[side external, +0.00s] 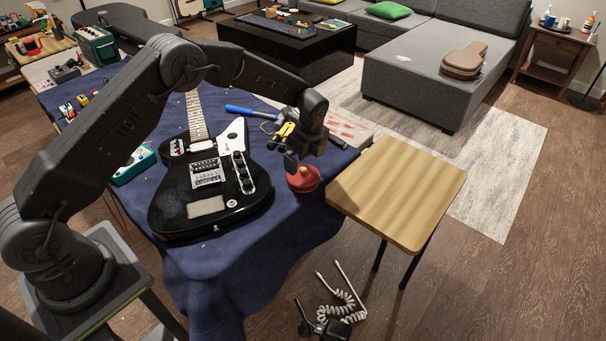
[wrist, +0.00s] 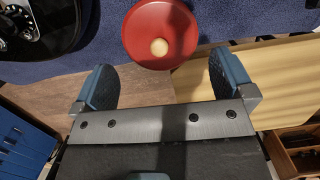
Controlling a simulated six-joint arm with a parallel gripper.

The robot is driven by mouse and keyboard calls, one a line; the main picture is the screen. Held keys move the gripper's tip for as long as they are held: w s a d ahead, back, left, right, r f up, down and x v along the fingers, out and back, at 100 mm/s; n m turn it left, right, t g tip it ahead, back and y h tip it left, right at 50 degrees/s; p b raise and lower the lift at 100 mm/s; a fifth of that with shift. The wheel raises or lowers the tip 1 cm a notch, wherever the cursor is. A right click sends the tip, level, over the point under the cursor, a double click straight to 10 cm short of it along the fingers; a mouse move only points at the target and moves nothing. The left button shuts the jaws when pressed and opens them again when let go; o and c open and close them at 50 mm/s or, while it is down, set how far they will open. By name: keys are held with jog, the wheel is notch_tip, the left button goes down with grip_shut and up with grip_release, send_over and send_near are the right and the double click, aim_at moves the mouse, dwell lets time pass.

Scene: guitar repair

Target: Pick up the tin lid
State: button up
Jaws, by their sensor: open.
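The tin lid, a round red disc with a pale knob, lies near the edge of the blue cloth in the wrist view (wrist: 143,28). It also shows as a red round thing (side external: 303,180) in the side external view, at the cloth's right edge. My gripper (wrist: 160,82) is open and empty in the wrist view, with its two blue-grey fingers spread apart. The lid lies just beyond the fingertips, roughly in line with the gap between them. In the side external view my gripper (side external: 296,160) hangs close over the lid and partly hides it.
A black electric guitar (side external: 207,185) lies on the blue cloth (side external: 240,262) left of the lid. A blue-handled hammer (side external: 250,112) and yellow-handled pliers (side external: 284,131) lie behind it. A wooden-topped stool (side external: 400,190) stands close on the right. A coiled cable (side external: 345,308) lies on the floor.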

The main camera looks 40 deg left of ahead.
aim_at(304, 169)
jog(key=f, duration=0.4)
jog(key=shift+a+f, duration=0.2)
jog(key=shift+f, duration=0.05)
